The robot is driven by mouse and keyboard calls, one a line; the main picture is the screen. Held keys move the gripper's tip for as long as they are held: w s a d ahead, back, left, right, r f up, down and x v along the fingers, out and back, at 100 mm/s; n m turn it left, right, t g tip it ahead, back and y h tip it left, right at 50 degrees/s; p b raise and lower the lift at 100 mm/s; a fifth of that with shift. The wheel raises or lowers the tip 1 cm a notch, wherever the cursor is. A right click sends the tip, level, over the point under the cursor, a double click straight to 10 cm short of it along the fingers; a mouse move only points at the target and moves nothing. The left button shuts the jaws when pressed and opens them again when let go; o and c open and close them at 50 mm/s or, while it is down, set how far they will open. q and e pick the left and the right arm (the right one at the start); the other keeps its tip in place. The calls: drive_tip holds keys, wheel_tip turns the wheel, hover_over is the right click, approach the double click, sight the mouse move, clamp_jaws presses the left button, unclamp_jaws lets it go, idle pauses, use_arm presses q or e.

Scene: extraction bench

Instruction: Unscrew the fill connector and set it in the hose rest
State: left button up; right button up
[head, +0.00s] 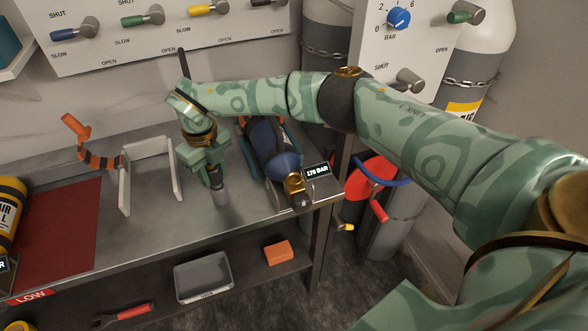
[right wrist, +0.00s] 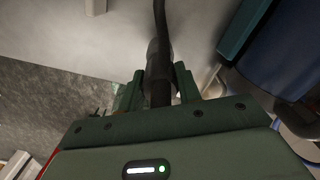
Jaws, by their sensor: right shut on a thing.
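My right gripper (head: 215,180) points down over the bench and is shut on the fill connector (head: 219,195), a short grey cylinder. In the right wrist view the dark connector (right wrist: 157,62) sits between the fingers, with a black hose (right wrist: 161,18) running from it. The connector is apart from the brass valve (head: 294,184) of the dark blue cylinder (head: 268,140), to its left. I cannot tell whether its lower end touches the bench. A white frame (head: 124,190), perhaps the hose rest, stands left of my gripper and looks empty. My left gripper is not in view.
The steel bench (head: 195,245) is clear in front of my gripper. A display (head: 317,171) stands beside the valve. An orange-and-black piece (head: 76,128) is behind the white frame. A dark red mat (head: 60,235) and yellow cylinder (head: 10,205) lie left. A grey bin (head: 203,278) is below.

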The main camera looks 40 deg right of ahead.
drive_tip(key=shift+f, duration=0.65)
drive_tip(key=o, duration=1.3)
drive_tip(key=shift+c, duration=0.2)
wheel_tip(320, 180, up, 16)
drive_tip(key=p, duration=0.3)
drive_tip(key=shift+r, duration=0.1)
